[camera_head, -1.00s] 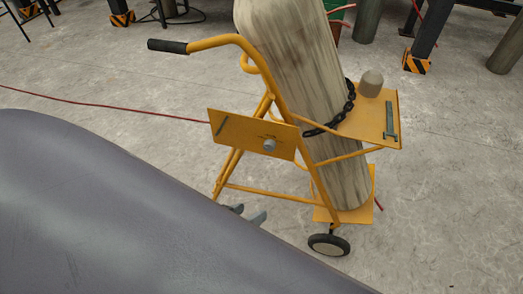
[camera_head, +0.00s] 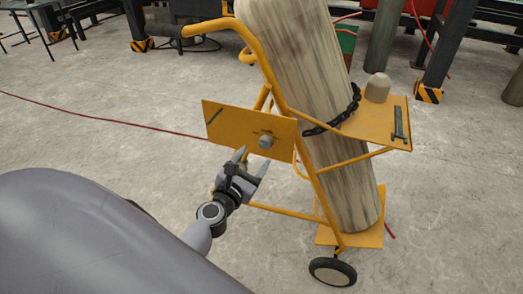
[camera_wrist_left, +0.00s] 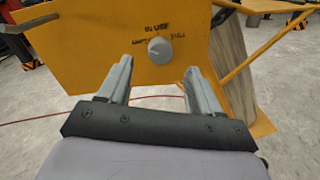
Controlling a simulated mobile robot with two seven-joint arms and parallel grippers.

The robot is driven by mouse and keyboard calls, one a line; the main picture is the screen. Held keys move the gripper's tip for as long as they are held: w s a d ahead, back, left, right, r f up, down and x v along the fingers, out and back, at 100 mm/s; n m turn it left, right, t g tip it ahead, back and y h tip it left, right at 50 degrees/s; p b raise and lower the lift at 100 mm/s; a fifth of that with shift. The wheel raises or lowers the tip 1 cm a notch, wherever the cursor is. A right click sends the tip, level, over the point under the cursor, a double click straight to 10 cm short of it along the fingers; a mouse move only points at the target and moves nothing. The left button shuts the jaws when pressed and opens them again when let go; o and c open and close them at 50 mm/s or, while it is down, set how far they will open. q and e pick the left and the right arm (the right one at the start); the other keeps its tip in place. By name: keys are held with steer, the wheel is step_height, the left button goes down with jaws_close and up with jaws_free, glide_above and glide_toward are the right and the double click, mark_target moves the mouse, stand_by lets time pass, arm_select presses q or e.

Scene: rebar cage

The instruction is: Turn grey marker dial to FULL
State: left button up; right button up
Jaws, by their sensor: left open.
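The grey marker dial (camera_head: 265,142) sits on the yellow panel (camera_head: 225,120) of the cylinder cart. In the left wrist view the dial (camera_wrist_left: 160,50) is a round grey knob with a light pointer line near its top. "IN USE" is printed above it; the words to its left and right are too small to read surely. My left gripper (camera_head: 251,163) is open and empty, just below and in front of the dial. In the wrist view its two fingers (camera_wrist_left: 157,75) stand apart, below the dial on either side, not touching it. My right gripper is out of view.
A tall pale gas cylinder (camera_head: 305,70) stands on the yellow cart, held by a black chain (camera_head: 335,122). A cap (camera_head: 377,88) and a wrench (camera_head: 399,122) are on the cart's side shelf (camera_head: 368,113). A red hose (camera_head: 100,121) lies on the floor.

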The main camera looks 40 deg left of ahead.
mark_target(264, 144)
arm_select(q)
steer(key=shift+w+a, duration=0.25)
steer(key=shift+w, duration=1.2)
steer(key=shift+w+a, duration=0.2)
steer(key=shift+w, duration=1.25)
steer(key=c, duration=1)
